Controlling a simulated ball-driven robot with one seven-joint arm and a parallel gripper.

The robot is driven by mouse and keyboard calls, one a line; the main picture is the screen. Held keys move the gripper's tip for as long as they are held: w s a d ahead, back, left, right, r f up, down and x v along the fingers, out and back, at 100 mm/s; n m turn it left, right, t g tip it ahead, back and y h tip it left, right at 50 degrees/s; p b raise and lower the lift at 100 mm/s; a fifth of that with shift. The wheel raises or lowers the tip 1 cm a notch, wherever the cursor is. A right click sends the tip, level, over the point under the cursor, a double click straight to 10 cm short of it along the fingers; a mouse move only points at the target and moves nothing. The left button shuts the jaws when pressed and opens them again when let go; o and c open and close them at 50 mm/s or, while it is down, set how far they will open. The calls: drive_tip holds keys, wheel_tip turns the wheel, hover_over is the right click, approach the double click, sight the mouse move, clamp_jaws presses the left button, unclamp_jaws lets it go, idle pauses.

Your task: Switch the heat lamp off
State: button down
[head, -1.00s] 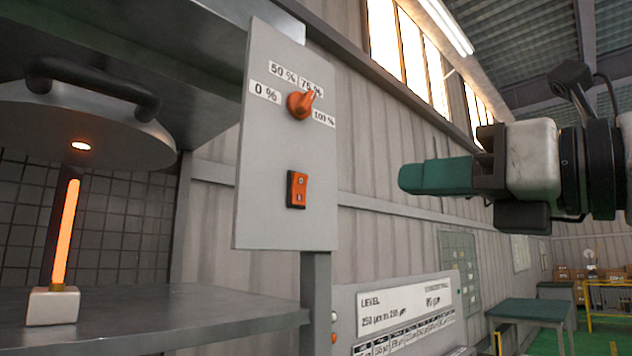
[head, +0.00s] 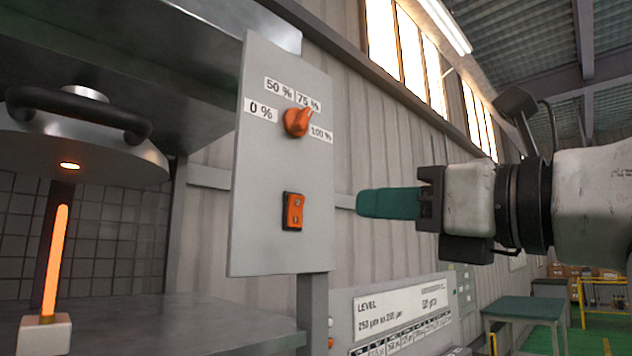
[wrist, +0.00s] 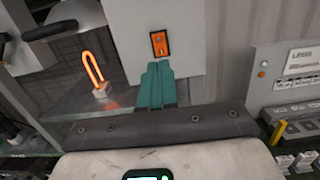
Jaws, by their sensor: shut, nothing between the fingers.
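The heat lamp's glowing orange element (head: 56,258) stands upright on a small white block on the grey shelf, and it also shows as a loop in the wrist view (wrist: 92,68). A grey panel (head: 262,160) carries an orange rotary knob (head: 297,122) with its pointer up and right near the 75 % label. Below it is an orange rocker switch (head: 293,211) in a black frame, also in the wrist view (wrist: 159,43). My gripper (head: 360,203), with green fingers, is shut and empty. It is right of the panel at about the switch's height, apart from the switch.
A metal lamp hood (head: 80,150) with a dark handle hangs over the element at left. A grey cabinet with a "LEVEL" sign (head: 400,305) stands below and right of the panel. A green-topped table (head: 525,309) is farther back. The space between gripper and panel looks clear.

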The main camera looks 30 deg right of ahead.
sight(299, 203)
drive_tip(key=p+x, duration=0.2)
drive_tip(key=x, duration=0.7)
drive_tip(key=shift+w+a, duration=0.1)
drive_tip(key=shift+w, duration=0.25)
